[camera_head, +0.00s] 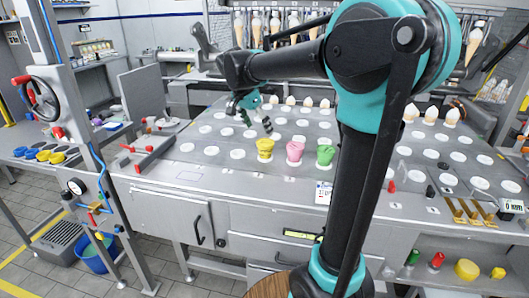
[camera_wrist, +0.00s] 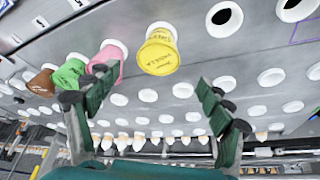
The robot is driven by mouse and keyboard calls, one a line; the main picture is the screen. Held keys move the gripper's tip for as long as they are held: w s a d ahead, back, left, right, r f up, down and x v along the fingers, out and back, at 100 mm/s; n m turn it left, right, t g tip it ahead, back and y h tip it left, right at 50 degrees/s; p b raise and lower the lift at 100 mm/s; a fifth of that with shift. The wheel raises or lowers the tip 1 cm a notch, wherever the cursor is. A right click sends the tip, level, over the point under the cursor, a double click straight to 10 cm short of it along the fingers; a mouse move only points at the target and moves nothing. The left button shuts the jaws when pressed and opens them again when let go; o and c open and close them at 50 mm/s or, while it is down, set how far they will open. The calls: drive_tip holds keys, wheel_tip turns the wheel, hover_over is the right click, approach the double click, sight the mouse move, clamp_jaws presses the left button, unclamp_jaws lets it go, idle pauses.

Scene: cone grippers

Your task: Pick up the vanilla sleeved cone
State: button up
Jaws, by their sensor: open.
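The vanilla sleeved cone is the yellow one (camera_head: 265,148), upright in a white-ringed hole of the grey counter (camera_head: 180,178). In the wrist view the yellow sleeve (camera_wrist: 158,55) shows lettering that seems to read vanilla. A pink sleeved cone (camera_head: 295,152) and a green one (camera_head: 325,154) stand to its right in the head view. In the wrist view a brown one (camera_wrist: 42,83) lies beyond the green. My gripper (camera_wrist: 155,84) is open and empty, with its dark green fingers spread. In the head view it hangs behind the yellow cone, apart from it.
Rows of white-ringed holes cover the counter. White-topped cones (camera_head: 290,101) stand at its back. A red-handled fixture (camera_head: 145,152) is at the left, and small metal parts (camera_head: 470,210) are at the right. My arm hides part of the counter's middle right.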

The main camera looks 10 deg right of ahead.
sight(268, 150)
drive_tip(key=x, duration=1.2)
drive_tip(key=shift+d+f, duration=0.1)
drive_tip(key=shift+f, duration=0.05)
drive_tip(key=c, duration=1.3)
